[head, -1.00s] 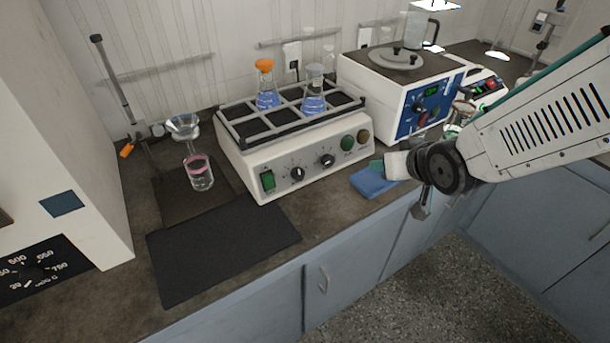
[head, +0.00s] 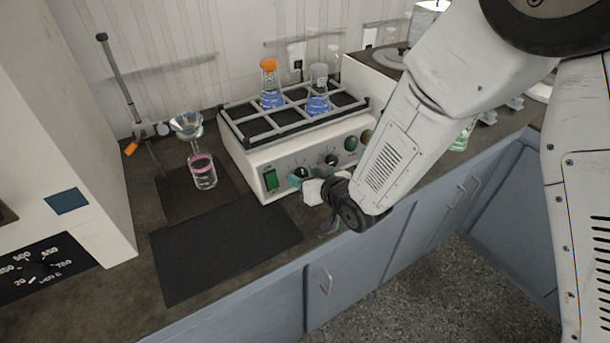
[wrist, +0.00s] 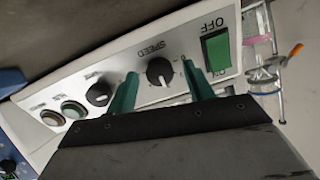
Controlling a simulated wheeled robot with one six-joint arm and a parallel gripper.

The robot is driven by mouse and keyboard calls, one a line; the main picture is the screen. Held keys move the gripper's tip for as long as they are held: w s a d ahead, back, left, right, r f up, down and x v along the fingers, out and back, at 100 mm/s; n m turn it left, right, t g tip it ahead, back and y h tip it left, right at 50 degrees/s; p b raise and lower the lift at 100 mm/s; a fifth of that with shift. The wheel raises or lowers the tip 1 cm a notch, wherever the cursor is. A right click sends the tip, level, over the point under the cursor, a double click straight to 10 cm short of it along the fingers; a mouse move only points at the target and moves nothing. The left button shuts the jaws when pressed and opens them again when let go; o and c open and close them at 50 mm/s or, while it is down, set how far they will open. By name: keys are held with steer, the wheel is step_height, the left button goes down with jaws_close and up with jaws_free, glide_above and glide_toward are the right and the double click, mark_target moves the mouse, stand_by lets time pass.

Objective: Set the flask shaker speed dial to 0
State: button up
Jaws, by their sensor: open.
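The flask shaker (head: 290,175) stands on the bench, with two flasks of blue liquid in its rack. In the wrist view its front panel appears upside down. The speed dial (wrist: 160,71) is a black knob with a white pointer mark, under the label SPEED. My gripper (wrist: 160,78) is open, its two green fingers on either side of the speed dial in the picture; I cannot tell whether they touch it. In the head view my gripper (head: 300,180) is at the front panel and partly covers the dial (head: 301,172).
The green OFF/ON switch (wrist: 216,53) is close beside one finger. A second black knob (wrist: 99,93) is on the other side. A dark mat (head: 225,250) lies in front of the shaker, and a beaker (head: 203,172) stands left of it.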

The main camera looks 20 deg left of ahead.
steer(key=shift+w+a+f, duration=0.15)
steer(key=shift+w+a, duration=0.1)
steer(key=shift+a, duration=0.1)
steer(key=c, duration=1)
steer(key=shift+o, duration=0.2)
